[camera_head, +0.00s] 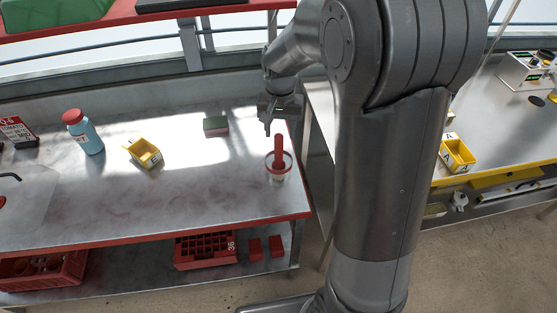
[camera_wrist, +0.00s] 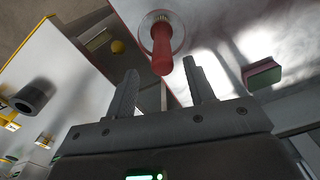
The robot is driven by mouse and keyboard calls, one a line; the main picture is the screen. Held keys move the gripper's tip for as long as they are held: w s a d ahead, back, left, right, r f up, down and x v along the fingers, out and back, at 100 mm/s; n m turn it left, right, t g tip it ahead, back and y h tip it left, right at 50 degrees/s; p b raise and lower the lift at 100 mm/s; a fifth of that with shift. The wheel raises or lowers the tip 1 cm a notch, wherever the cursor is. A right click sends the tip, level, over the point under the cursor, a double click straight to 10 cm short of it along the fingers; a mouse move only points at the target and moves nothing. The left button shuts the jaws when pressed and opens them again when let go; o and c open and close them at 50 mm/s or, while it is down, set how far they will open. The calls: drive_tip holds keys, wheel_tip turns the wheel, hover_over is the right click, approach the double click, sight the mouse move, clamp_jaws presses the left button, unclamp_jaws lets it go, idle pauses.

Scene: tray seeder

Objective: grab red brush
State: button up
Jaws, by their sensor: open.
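The red brush (camera_head: 278,150) stands handle up in a small clear cup (camera_head: 279,171) with a red rim, near the right end of the metal workbench. In the wrist view the red handle (camera_wrist: 162,52) points toward my gripper (camera_wrist: 160,88), above the gap between the fingers. My gripper also shows in the head view (camera_head: 268,127), just behind and left of the brush, apart from it. Its fingers are open and empty.
A green and red sponge (camera_head: 216,126), a yellow bin (camera_head: 144,153) and a blue bottle with a red cap (camera_head: 84,133) stand left on the workbench (camera_head: 200,205). Red crates (camera_head: 205,251) sit on the shelf below. A second table (camera_head: 490,130) with a yellow edge stands right.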

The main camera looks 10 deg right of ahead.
sight(279, 145)
drive_tip(key=shift+a+f, duration=0.2)
drive_tip(key=shift+f, duration=2.9)
drive_tip(key=shift+c, duration=0.3)
clamp_jaws()
